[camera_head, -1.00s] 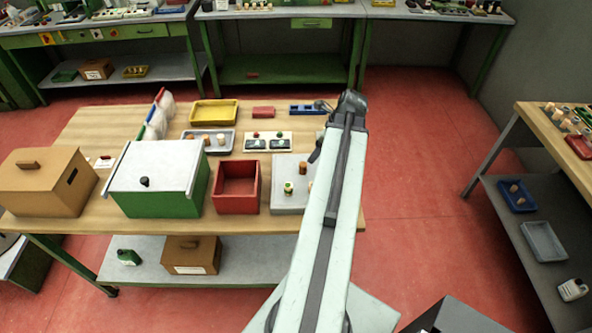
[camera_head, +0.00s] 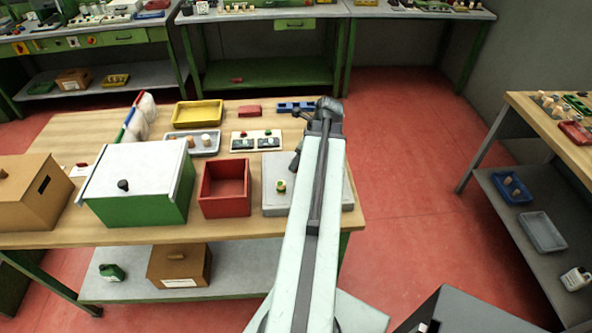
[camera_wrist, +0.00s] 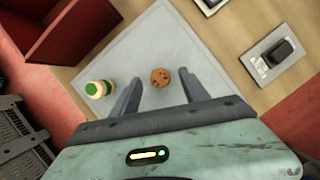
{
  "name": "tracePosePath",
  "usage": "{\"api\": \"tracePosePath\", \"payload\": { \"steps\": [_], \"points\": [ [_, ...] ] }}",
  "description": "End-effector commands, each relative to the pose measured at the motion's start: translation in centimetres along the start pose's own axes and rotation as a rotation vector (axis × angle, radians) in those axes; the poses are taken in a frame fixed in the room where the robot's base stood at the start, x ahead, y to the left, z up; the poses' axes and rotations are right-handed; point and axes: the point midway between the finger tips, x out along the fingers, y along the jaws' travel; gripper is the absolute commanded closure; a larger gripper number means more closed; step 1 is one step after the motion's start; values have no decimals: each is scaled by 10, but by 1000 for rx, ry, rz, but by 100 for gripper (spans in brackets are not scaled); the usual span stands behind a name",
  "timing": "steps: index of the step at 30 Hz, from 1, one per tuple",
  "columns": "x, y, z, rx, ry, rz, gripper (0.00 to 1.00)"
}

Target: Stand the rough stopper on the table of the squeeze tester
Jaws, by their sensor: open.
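The rough stopper (camera_wrist: 160,77), brown with dark pits, is on the grey board (camera_wrist: 150,40) in the wrist view. My gripper (camera_wrist: 160,80) is open, with its two fingertips on either side of the stopper in the picture; I cannot tell how far above it they are. In the head view my arm hides this stopper, and my gripper (camera_head: 296,160) shows only in part. A pale stopper with a green top (camera_wrist: 98,89) stands left of my fingers.
A red open box (camera_head: 225,205) stands left of the grey board, and a green box with a white lid (camera_head: 145,205) stands further left. A grey tray with stoppers (camera_head: 207,151) and a yellow tray (camera_head: 198,121) lie behind. The table's right edge is close.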

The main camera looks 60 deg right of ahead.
Motion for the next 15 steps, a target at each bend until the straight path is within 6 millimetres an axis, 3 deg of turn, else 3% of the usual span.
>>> {"api": "tracePosePath", "payload": {
  "steps": [1,4,11,15],
  "points": [
    [19,-1,-5,0,0,0,47],
    [33,-1,-5,1,0,0,47],
    [31,-1,-2,2,0,-1,47],
    [30,-1,-2,2,0,-1,80]
  ]
}}
